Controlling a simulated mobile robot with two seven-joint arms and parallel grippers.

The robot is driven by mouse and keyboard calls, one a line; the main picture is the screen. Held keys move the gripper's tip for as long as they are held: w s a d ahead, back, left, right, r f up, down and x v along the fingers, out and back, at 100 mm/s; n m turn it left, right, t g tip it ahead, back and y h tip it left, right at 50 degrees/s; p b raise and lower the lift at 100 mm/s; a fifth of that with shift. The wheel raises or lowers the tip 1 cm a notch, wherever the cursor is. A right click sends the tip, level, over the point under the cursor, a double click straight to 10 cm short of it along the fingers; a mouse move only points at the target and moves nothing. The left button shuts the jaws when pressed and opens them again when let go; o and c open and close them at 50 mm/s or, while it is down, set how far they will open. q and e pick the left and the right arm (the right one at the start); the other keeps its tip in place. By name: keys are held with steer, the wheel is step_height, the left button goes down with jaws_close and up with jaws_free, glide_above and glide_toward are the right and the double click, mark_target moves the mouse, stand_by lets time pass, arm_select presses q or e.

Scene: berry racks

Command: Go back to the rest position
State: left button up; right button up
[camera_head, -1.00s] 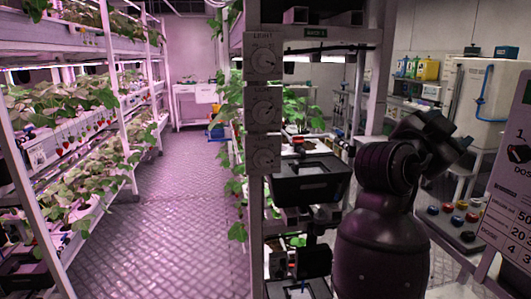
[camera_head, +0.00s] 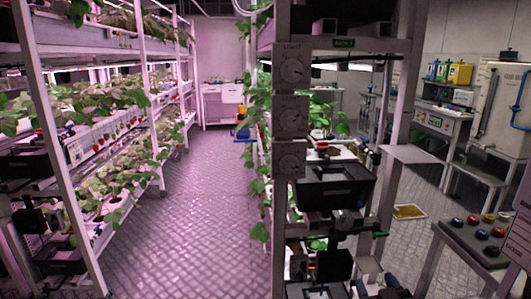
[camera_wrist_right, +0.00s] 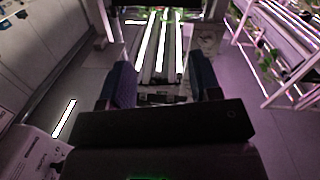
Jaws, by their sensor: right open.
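My right gripper shows low in the head view (camera_head: 384,285), partly cut off by the bottom edge. In the right wrist view its two dark blue fingers (camera_wrist_right: 163,84) stand wide apart with nothing held between them. Beyond them are bright strips and grey floor. My left gripper is not in the head view.
A rack post with dials (camera_head: 291,110) and a black tray (camera_head: 335,187) stand close ahead. Planted racks (camera_head: 125,175) line the left. The aisle floor (camera_head: 205,220) is clear. A button panel (camera_head: 478,238) and a sign (camera_head: 523,215) stand at right.

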steer(key=s+d+f+g, duration=0.2)
steer(key=s+f+g, duration=0.1)
steer(key=s+f, duration=0.7)
steer(key=s+d+f+m+g+p, duration=0.1)
steer(key=s+f+g, duration=0.2)
steer(key=s+f, duration=0.7)
steer(key=s, duration=0.6)
steer(key=shift+d+f+g+p, duration=0.15)
steer(key=shift+d+g+p, duration=0.15)
steer(key=shift+d, duration=0.1)
steer(key=c, duration=0.3)
steer(key=shift+d+h, duration=0.1)
steer(key=shift+h, duration=0.2)
